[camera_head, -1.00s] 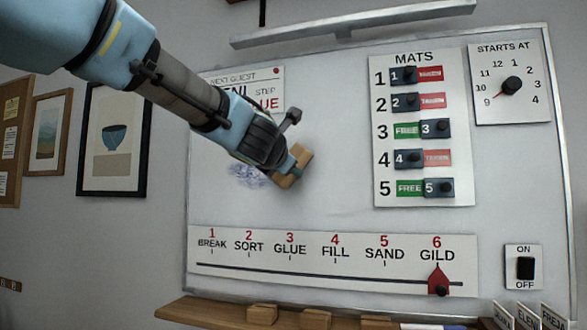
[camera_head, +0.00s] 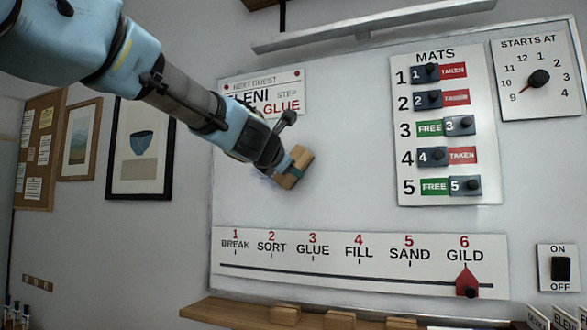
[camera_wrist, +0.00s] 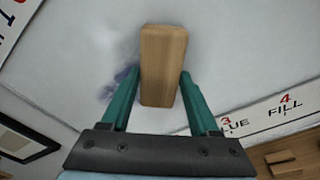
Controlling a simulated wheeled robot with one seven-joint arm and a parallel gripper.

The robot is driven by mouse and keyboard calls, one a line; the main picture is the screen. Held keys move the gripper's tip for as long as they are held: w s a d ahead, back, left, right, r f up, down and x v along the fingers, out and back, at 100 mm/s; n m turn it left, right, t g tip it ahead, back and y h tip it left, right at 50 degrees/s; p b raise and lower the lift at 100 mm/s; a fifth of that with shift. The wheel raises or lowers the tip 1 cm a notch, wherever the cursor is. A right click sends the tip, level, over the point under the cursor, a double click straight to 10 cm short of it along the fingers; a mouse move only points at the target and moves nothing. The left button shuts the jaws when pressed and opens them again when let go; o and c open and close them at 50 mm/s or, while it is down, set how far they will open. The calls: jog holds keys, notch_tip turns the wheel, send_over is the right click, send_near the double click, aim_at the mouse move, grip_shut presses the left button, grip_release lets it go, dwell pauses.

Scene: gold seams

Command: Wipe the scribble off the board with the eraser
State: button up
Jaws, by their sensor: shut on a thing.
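The eraser (camera_head: 296,167) is a wooden block, held against or very close to the whiteboard (camera_head: 340,195); contact is not clear. My gripper (camera_wrist: 160,78) is shut on the eraser, with one green finger on each side. The purple-blue scribble (camera_wrist: 122,84) shows as a faint smudge just left of the eraser in the wrist view. In the head view my gripper and the eraser hide most of that spot, and only a pale trace shows below my gripper.
The guest card (camera_head: 290,88) is just above my gripper. The mats panel (camera_head: 403,185) is to the right, and the step slider strip (camera_head: 340,275) runs below. A wooden ledge (camera_head: 235,311) with several blocks lies under the board. The board between eraser and mats panel is clear.

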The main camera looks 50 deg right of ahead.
jog(key=shift+w+a+f+b, duration=0.1)
jog(key=shift+w+a+b, duration=0.5)
jog(key=shift+w, duration=1.6)
jog(key=shift+w+a+r+b, duration=0.1)
jog(key=shift+w+a+b, duration=0.45)
jog(key=shift+w, duration=1.7)
jog(key=shift+w+a+f+b, duration=0.1)
jog(key=shift+w+a+b, duration=0.5)
jog(key=shift+w, duration=1.6)
jog(key=shift+s+d+r+p, duration=0.3)
jog(key=shift+s+d+p, duration=0.75)
jog(key=shift+s, duration=2.3)
jog(key=shift+s+d+r+p, duration=0.35)
jog(key=shift+s+d+p, duration=0.75)
jog(key=shift+s, duration=2.2)
jog(key=shift+s+d+r+p, duration=0.45)
jog(key=shift+s+p, duration=1.05)
jog(key=shift+s, duration=1.85)
jog(key=shift+d+f, duration=0.1)
jog(key=shift+f, duration=0.05)
jog(key=shift+f, duration=0.1)
jog(key=shift+s+a+b, duration=0.15)
jog(key=shift+a+b, duration=0.15)
jog(key=shift+a, duration=0.1)
jog(key=shift+w+b+v, duration=0.15)
jog(key=shift+b+v, duration=0.25)
jog(key=shift+v, duration=0.85)
jog(key=shift+w+b+v, duration=0.15)
jog(key=shift+b+v, duration=0.2)
jog(key=shift+v, duration=0.95)
